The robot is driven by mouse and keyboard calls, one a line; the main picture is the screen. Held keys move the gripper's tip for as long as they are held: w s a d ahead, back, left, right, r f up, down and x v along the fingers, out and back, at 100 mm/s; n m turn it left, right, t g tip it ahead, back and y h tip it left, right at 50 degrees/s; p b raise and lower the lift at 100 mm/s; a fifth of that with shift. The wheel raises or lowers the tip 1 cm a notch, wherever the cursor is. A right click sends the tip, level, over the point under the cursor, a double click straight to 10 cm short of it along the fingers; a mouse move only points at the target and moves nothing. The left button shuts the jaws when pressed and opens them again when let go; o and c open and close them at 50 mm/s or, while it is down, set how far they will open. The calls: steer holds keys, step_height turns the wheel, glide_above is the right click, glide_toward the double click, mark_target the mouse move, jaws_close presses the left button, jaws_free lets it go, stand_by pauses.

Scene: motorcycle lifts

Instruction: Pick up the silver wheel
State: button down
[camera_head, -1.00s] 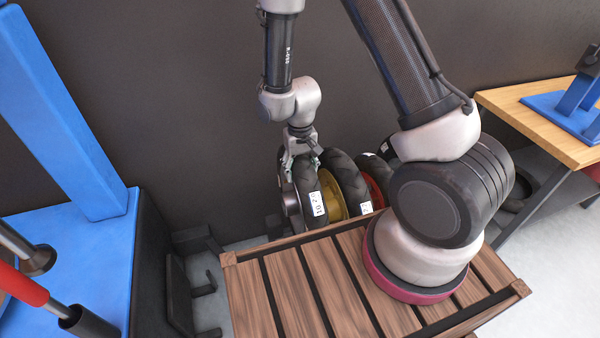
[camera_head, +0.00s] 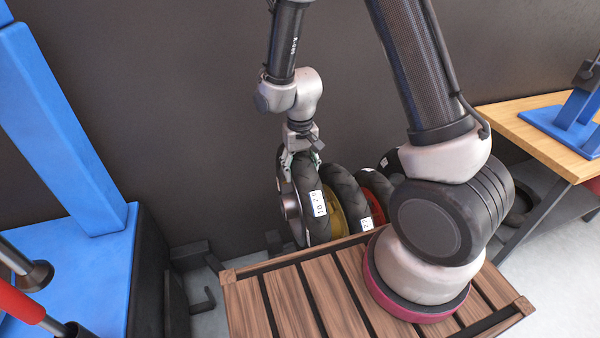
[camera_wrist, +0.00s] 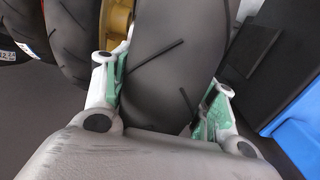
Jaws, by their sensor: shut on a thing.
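The silver wheel (camera_head: 291,208) has a black tyre with a white label and stands upright at the left end of a row of wheels, behind my wooden slatted deck. My gripper (camera_head: 301,158) is above it and shut on the top of its tyre. In the wrist view, the green-padded fingers of my gripper (camera_wrist: 160,100) press on both sides of the silver wheel's black tyre (camera_wrist: 175,60). The silver rim is hidden in that view, and the wheel's lower part is hidden behind the deck in the head view.
A yellow-rimmed wheel (camera_head: 337,212) stands close on the right, then a red-rimmed wheel (camera_head: 378,190). A blue lift (camera_head: 75,250) with a black side is at left. A wooden table (camera_head: 545,130) is at right. A dark wall rises behind.

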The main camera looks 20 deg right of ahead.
mark_target(300, 154)
steer(key=shift+r, duration=1.65)
